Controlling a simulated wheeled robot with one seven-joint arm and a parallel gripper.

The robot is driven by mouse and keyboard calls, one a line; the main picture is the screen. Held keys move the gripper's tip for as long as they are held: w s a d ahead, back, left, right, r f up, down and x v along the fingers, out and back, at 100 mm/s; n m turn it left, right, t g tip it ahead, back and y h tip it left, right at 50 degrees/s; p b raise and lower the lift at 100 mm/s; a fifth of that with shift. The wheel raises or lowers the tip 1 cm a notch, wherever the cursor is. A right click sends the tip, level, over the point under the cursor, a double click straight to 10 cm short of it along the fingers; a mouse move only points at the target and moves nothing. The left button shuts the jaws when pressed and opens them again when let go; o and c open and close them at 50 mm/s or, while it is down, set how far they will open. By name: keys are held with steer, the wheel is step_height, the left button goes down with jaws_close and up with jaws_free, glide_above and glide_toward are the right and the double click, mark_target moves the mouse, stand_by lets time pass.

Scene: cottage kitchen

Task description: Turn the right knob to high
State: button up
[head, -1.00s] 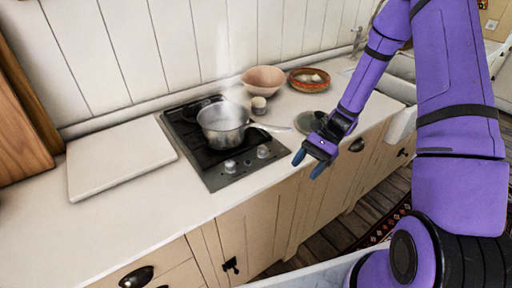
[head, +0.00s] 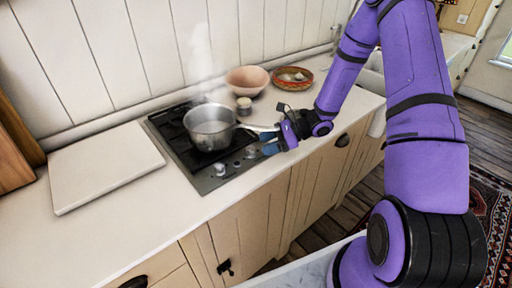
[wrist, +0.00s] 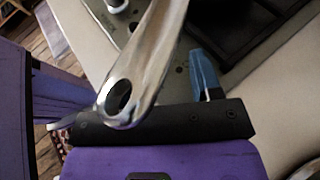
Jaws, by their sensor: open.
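The right knob (head: 250,152) is a small silver knob on the front panel of the black hob (head: 173,134). The left knob (head: 219,169) sits beside it on the same panel. My gripper (head: 270,144) is open and empty, with blue fingertips just right of the right knob, apparently short of touching it. In the wrist view one blue finger (wrist: 205,75) shows clearly, and the other is mostly hidden. The pot's metal handle (wrist: 145,70) crosses close in front of that camera. A silver knob (wrist: 116,6) is partly cut off at the top; I cannot tell which.
A steaming metal pot (head: 210,127) stands on the hob, its handle reaching right over my gripper. A pink bowl (head: 247,80), a small jar (head: 244,105) and a patterned bowl (head: 291,79) stand behind. A pale board (head: 104,166) lies left. The front counter is clear.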

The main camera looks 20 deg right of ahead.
mark_target(256, 155)
steer(key=shift+x, duration=2)
steer(key=c, duration=0.9)
